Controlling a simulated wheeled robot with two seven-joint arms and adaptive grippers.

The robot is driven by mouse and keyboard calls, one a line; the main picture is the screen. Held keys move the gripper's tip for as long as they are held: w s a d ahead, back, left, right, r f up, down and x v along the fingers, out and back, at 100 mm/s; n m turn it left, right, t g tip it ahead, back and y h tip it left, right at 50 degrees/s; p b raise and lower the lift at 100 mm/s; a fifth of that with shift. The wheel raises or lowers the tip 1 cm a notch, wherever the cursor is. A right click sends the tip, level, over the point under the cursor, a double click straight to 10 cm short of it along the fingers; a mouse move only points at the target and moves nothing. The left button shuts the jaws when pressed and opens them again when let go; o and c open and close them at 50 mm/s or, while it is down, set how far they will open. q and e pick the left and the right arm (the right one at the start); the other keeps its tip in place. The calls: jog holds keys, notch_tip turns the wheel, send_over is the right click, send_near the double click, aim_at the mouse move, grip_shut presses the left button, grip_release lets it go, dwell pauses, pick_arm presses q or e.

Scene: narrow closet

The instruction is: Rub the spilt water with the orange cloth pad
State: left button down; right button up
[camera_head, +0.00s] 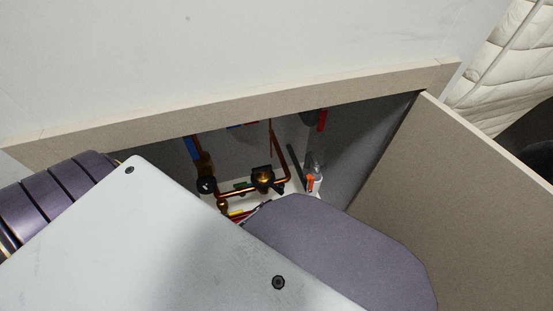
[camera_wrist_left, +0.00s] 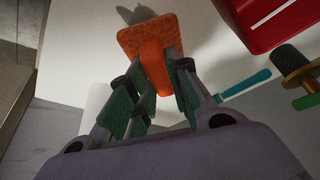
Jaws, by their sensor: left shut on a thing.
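The orange cloth pad (camera_wrist_left: 152,38) shows in the left wrist view, with a flat speckled face and a narrower grip part below it. My left gripper (camera_wrist_left: 158,66) is shut on that grip part, with green-lined fingers on both sides. The pad is over a pale surface (camera_wrist_left: 85,45), and a dark patch, perhaps its shadow, shows just beyond it. I cannot tell whether the pad touches the surface. I cannot make out the spilt water. In the head view my own arm hides the left gripper. My right gripper is in neither view.
The closet opening shows copper pipes (camera_head: 240,192) with valves, a clear bottle-like thing (camera_head: 315,165) and a small orange item (camera_head: 311,183). An open door panel (camera_head: 465,190) stands at right. The wrist view shows a red bin (camera_wrist_left: 268,22), a teal-handled tool (camera_wrist_left: 245,86) and a white cylinder (camera_wrist_left: 97,103).

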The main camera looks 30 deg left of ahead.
aim_at(279, 225)
pick_arm(q)
jog(key=shift+f, duration=0.2)
dwell(0.6)
jog(key=shift+f+b, duration=0.35)
jog(key=shift+f, duration=0.15)
jog(key=shift+f, duration=0.2)
dwell(0.4)
jog(key=shift+f, duration=0.1)
jog(key=shift+s+d, duration=0.1)
jog(key=shift+s+d+p, duration=0.4)
jog(key=shift+d+p, duration=0.05)
jog(key=shift+d, duration=0.05)
jog(key=shift+s+d+p, duration=0.5)
jog(key=shift+s+d, duration=0.2)
jog(key=shift+d, duration=0.1)
